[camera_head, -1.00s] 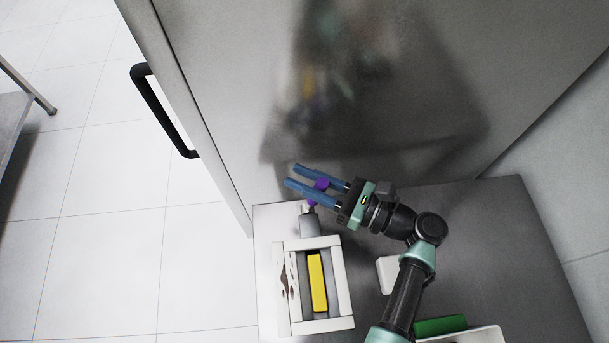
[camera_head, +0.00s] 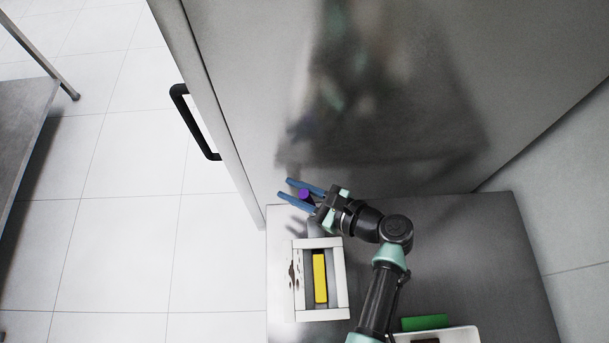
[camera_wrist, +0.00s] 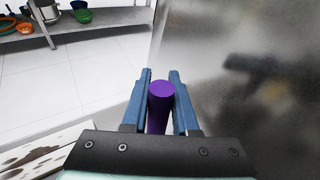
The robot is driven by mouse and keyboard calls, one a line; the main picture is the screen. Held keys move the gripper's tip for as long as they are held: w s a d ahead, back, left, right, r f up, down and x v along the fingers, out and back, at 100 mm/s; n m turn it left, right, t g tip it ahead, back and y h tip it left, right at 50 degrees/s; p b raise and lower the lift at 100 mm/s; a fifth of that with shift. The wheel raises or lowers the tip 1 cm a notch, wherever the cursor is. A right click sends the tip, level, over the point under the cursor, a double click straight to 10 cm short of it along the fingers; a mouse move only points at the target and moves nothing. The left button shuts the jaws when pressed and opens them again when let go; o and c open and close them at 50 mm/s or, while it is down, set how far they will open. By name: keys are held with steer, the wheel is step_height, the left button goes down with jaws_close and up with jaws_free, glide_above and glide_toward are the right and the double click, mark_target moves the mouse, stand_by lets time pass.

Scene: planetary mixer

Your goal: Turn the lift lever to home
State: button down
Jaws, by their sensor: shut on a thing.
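The lift lever's handle is taken to be the purple cylinder (camera_head: 305,194), seen at the back left of the counter, beyond the white-framed box. It also shows in the wrist view, end-on and upright (camera_wrist: 160,105). My gripper (camera_head: 285,188) has blue fingers that lie on both sides of the purple cylinder and are shut on it. In the wrist view my gripper (camera_wrist: 160,73) has its fingertips reaching past the cylinder. The lever's lower part and pivot are mostly hidden by my gripper.
A white-framed box (camera_head: 338,313) holds a yellow block (camera_head: 320,277) just in front of the gripper. A green block (camera_head: 424,322) and white tray (camera_head: 460,335) are at the front right. A tall metal panel with a black handle (camera_head: 190,120) stands behind. A shelf is far left.

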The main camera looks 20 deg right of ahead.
steer(key=shift+w+a+f+n+g+h+p, duration=0.15)
steer(key=shift+a+f+n+g+h+p, duration=0.1)
steer(key=shift+a+f+g+h+p, duration=0.4)
steer(key=shift+w+a+f+n+h+p, duration=0.15)
steer(key=shift+a+n+h+p, duration=0.2)
steer(key=shift+p, duration=0.65)
steer(key=shift+w+a+f+n+g+h+p, duration=0.2)
steer(key=shift+a+f+g+h+p, duration=0.15)
steer(key=shift+a+h+p, duration=0.35)
steer(key=shift+s+d, duration=0.1)
steer(key=shift+d, duration=0.05)
steer(key=c, duration=0.7)
jaws_free()
steer(key=shift+f, duration=0.1)
steer(key=shift+d, duration=0.1)
steer(key=v, duration=1.3)
steer(key=shift+b, duration=0.4)
steer(key=shift+f, duration=0.1)
